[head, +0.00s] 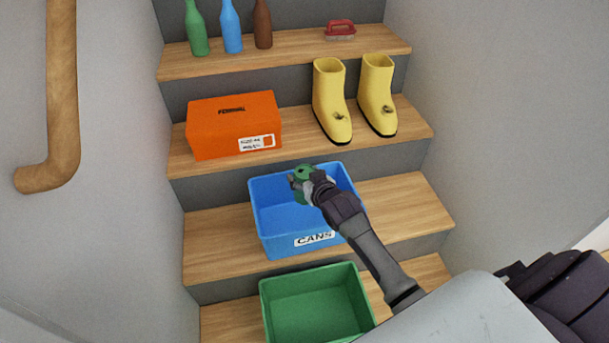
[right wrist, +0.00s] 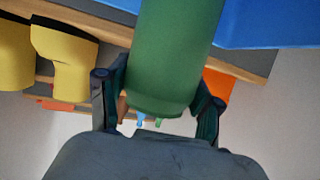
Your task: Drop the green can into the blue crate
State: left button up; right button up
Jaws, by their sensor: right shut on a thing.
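My right gripper (head: 308,186) is shut on the green can (head: 303,172) and holds it over the blue crate (head: 275,230). In the right wrist view the green can (right wrist: 172,55) sits between the two fingers of the gripper (right wrist: 158,105). The blue crate has a white "CANS" label on its front and stands on a wooden step. Its visible inside looks empty, though my gripper and arm hide part of it. A blue surface of the crate (right wrist: 270,22) shows at the upper right of the right wrist view. My left gripper is not in view.
A green crate (head: 315,305) stands on the step below. An orange box (head: 230,125) and yellow boots (head: 330,100) stand on the step above. Higher up are bottles (head: 231,28) and a red brush (head: 340,30). A wooden handrail (head: 60,90) runs along the left wall.

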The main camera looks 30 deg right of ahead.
jog(key=o, duration=0.8)
jog(key=shift+o, duration=0.2)
jog(key=v, duration=1.2)
jog(key=shift+f, duration=0.1)
